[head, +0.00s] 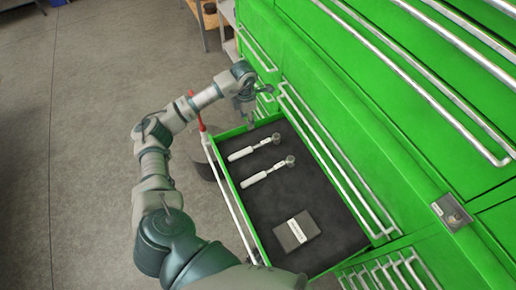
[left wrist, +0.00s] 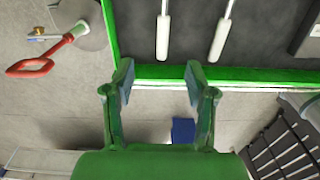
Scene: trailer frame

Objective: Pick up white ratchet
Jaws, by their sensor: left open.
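Two white-handled ratchets, one (head: 254,149) farther back and one (head: 267,173) nearer, lie side by side in the open green drawer (head: 240,208) on its dark liner. Their round metal heads point toward the cabinet. In the left wrist view two white handles, one on the left (left wrist: 163,38) and one on the right (left wrist: 221,38), show beyond the fingers; their heads are out of frame. My left gripper (head: 248,110) is at the drawer's far end in the head view. In the left wrist view its fingers (left wrist: 158,76) are apart with nothing between them. My right gripper is out of view.
A grey box (head: 297,231) with a white label lies in the drawer's near part. The green cabinet (head: 400,110) with long metal handles rises on the right. A red-handled item (left wrist: 30,67) is outside the drawer. Open floor (head: 80,150) lies on the left.

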